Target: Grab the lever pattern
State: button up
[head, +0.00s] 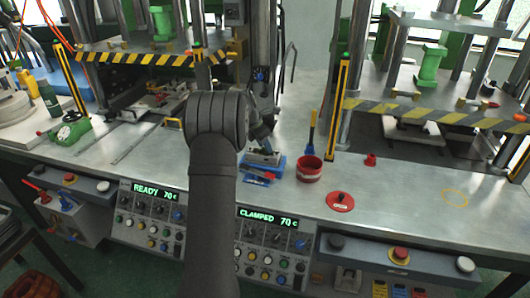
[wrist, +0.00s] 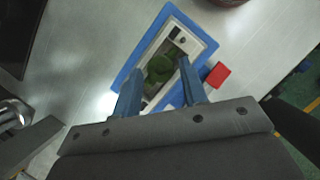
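A green shape (wrist: 160,68), which looks like the lever pattern, lies in a pale rectangular mould (wrist: 205,43) in the wrist view. The mould sits on a blue tray (wrist: 139,46). My gripper (wrist: 161,76) is open, with its two blue fingers apart on either side of the green shape. No grip on it shows, and I cannot tell the fingertips' height above the mould. In the head view the mould (head: 262,157) and blue tray (head: 278,166) stand on the bench, just right of my arm. The pattern cannot be made out there, and my arm hides most of the gripper.
A red tub (head: 309,170) stands right of the tray on the metal bench (head: 405,185). A red block (wrist: 218,75) touches or nearly touches the tray's side. A red round button plate (head: 340,202) lies further right. Striped press frames (head: 440,115) stand behind. The bench's front right is largely clear.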

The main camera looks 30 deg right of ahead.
jog(key=shift+d+f, duration=0.25)
jog(key=shift+f, duration=0.4)
jog(key=c, duration=0.7)
